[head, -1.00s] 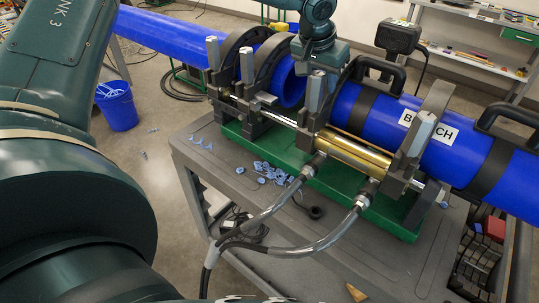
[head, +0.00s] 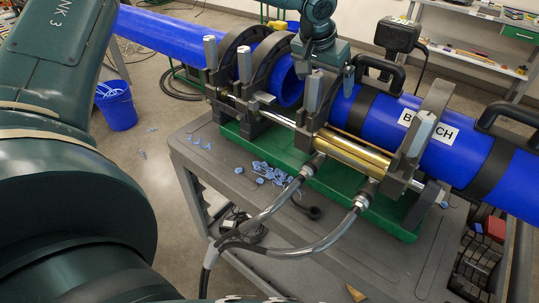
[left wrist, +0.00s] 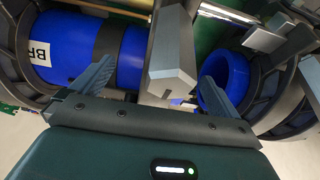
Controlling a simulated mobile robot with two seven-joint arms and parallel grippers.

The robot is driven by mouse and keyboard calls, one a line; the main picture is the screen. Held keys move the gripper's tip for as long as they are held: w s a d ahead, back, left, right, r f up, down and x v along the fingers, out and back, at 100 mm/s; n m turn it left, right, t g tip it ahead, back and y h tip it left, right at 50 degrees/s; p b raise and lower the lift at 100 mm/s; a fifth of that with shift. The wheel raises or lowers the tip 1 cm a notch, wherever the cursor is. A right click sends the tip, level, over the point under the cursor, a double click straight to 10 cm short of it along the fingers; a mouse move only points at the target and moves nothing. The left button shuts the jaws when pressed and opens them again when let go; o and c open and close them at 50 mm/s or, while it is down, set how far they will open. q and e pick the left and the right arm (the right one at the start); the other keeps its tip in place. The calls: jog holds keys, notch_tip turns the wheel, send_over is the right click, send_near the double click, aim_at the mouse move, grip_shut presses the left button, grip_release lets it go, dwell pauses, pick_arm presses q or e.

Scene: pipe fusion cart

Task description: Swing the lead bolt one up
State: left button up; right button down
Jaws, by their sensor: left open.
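Several grey hexagonal clamp bolts stand on the black clamp rings of the fusion machine. One bolt (head: 315,92) stands upright at the inner clamp by the brass cylinder. My left gripper (head: 324,68) is just behind the top of this bolt in the head view. In the left wrist view the same bolt (left wrist: 172,68) shows large between the two spread fingers of my left gripper (left wrist: 157,74). Clear space shows on both sides of it. The gripper is open and holds nothing. I cannot tell which bolt the task calls lead bolt one. My right gripper is not in view.
Blue pipes (head: 170,32) lie in the clamps on a green base (head: 390,220) on a grey cart (head: 300,245). A black handle (head: 381,70) rises close right of my gripper. Hoses (head: 275,215) and blue shavings (head: 268,172) lie in front. A blue bucket (head: 117,108) stands left.

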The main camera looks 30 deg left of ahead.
pick_arm(q)
jog(key=shift+w, duration=0.1)
jog(key=shift+v, duration=4.5)
jog(key=shift+f, duration=0.1)
